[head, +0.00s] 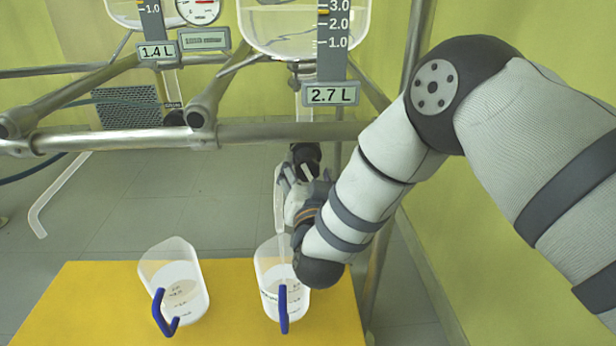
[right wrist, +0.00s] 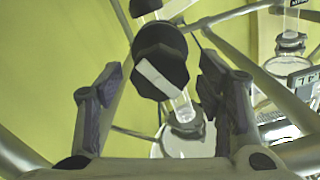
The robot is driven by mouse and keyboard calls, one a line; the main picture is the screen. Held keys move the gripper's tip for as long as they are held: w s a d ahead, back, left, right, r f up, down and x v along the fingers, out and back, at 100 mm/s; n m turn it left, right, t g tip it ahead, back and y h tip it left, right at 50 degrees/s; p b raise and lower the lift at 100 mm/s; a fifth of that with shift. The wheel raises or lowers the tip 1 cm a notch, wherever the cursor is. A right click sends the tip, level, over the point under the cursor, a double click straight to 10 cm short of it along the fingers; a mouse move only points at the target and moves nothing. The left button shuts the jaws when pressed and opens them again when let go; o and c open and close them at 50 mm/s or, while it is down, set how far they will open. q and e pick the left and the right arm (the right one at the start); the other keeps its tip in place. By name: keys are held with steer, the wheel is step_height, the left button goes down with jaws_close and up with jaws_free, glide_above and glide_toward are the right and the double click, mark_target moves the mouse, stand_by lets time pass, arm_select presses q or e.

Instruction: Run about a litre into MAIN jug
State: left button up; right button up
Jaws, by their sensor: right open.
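My right gripper (head: 298,185) is open at the dark valve (head: 305,155) below the right glass reactor (head: 300,25), whose tag reads 2.7 L. In the right wrist view its fingers stand apart on either side of a black knob (right wrist: 160,62) with a white bar; I see no grip on it. A pale outlet tube (head: 279,205) hangs there, its lower end over the right jug (head: 270,262). That jug is clear with a blue handle and stands upright, partly hidden by my arm. A similar left jug (head: 175,265) stands beside it. Jug labels are unreadable.
Both jugs stand on a yellow platform (head: 100,305). A left reactor (head: 125,10) tagged 1.4 L has its own bent outlet tube (head: 55,195). Metal frame rails (head: 260,132) cross in front of the reactors. Grey floor lies behind the platform.

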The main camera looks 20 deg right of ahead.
steer(key=shift+w+d, duration=0.1)
steer(key=shift+w, duration=0.1)
steer(key=c, duration=1.1)
steer(key=shift+c, duration=0.2)
